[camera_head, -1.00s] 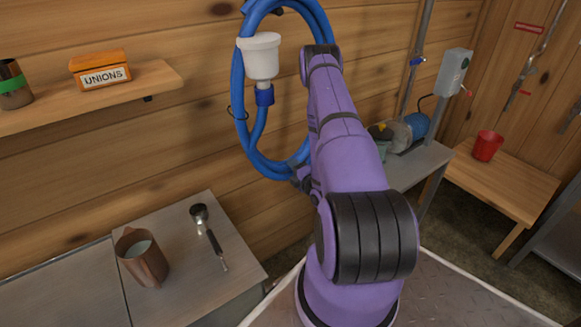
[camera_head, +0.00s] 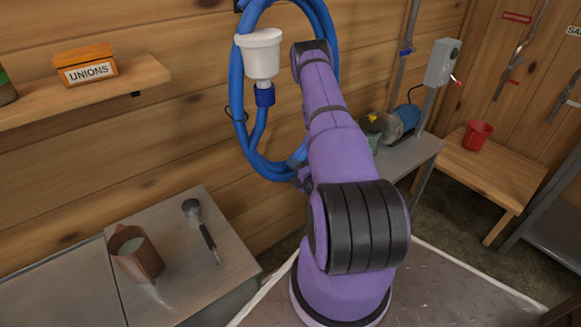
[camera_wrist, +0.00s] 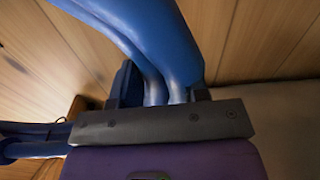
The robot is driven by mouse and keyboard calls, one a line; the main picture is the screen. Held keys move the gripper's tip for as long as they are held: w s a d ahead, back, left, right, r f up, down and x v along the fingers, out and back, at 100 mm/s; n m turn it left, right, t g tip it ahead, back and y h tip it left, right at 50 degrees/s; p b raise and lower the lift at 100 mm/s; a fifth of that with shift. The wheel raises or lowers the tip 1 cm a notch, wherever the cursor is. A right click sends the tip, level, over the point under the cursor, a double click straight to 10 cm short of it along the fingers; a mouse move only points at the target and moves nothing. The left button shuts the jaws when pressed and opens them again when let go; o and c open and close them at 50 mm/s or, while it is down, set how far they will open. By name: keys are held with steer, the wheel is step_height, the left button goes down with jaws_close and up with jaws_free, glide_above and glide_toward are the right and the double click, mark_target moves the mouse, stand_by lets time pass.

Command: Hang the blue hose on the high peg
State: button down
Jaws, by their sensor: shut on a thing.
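The blue hose (camera_head: 236,100) is a large coil hanging upright in front of the plank wall; its top runs out of the head view. A white funnel-like end (camera_head: 262,52) with a blue collar is on its inner side. My gripper (camera_head: 302,178), mostly hidden behind my purple arm, is at the coil's lower right. In the wrist view my gripper (camera_wrist: 160,92) is shut on the hose strands (camera_wrist: 165,45), which rise from between the fingers. A small dark fitting (camera_head: 239,6) shows at the top edge by the coil; I cannot tell whether it is the high peg.
A shelf (camera_head: 120,88) with an orange UNIONS box (camera_head: 86,64) is on the left wall. A metal counter (camera_head: 180,275) below holds a copper jug (camera_head: 137,255) and a handled tool (camera_head: 205,232). A red cup (camera_head: 477,135) stands on the bench (camera_head: 480,175) at right.

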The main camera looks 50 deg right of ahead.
steer(key=shift+v, duration=2.5)
steer(key=shift+r, duration=0.1)
